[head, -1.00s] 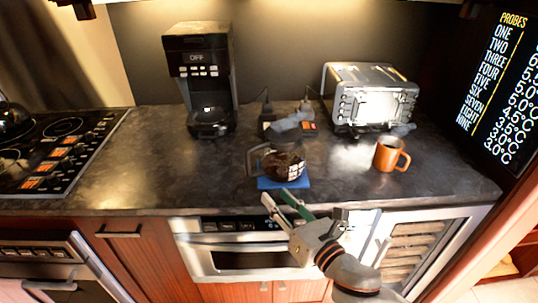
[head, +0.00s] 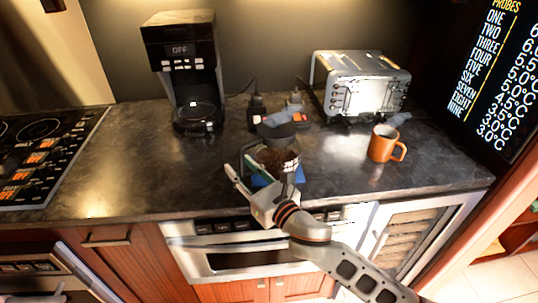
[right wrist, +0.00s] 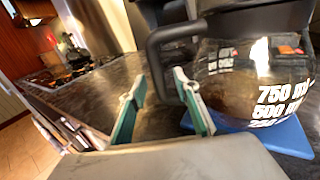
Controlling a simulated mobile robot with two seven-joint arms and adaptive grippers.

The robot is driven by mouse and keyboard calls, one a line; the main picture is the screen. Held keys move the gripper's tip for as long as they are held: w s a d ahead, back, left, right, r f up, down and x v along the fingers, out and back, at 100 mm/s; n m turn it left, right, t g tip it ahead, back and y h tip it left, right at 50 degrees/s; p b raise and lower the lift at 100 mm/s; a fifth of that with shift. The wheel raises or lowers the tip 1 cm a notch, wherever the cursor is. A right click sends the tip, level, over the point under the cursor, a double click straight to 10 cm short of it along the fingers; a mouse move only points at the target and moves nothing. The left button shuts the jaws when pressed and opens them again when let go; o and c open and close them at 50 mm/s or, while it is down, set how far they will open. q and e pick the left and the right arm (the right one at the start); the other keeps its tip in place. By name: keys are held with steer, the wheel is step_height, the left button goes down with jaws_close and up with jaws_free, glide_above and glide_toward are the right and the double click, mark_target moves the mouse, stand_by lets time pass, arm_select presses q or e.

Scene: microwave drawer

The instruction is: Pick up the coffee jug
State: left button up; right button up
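The coffee jug (head: 279,158) is glass with dark contents and a dark lid. It stands upright on a blue mat (head: 299,174) near the counter's front edge. My right gripper (head: 240,166) is at the jug's left front, its arm crossing in front of the jug. In the right wrist view my right gripper (right wrist: 159,108) is open, with green-padded fingers apart. The jug's black handle (right wrist: 156,65) comes down between the fingers in that picture. I cannot tell whether a finger touches it. The jug's body (right wrist: 250,75) is right of the fingers. My left gripper is not in view.
A coffee maker (head: 185,65) stands behind left and a toaster (head: 365,85) behind right. An orange mug (head: 382,144) is on the right. A stove (head: 35,150) is at the far left. The counter left of the jug is clear.

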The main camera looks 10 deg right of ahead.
steer(key=shift+w+a, duration=0.1)
steer(key=shift+w, duration=0.1)
jaws_close()
steer(key=shift+r, duration=0.15)
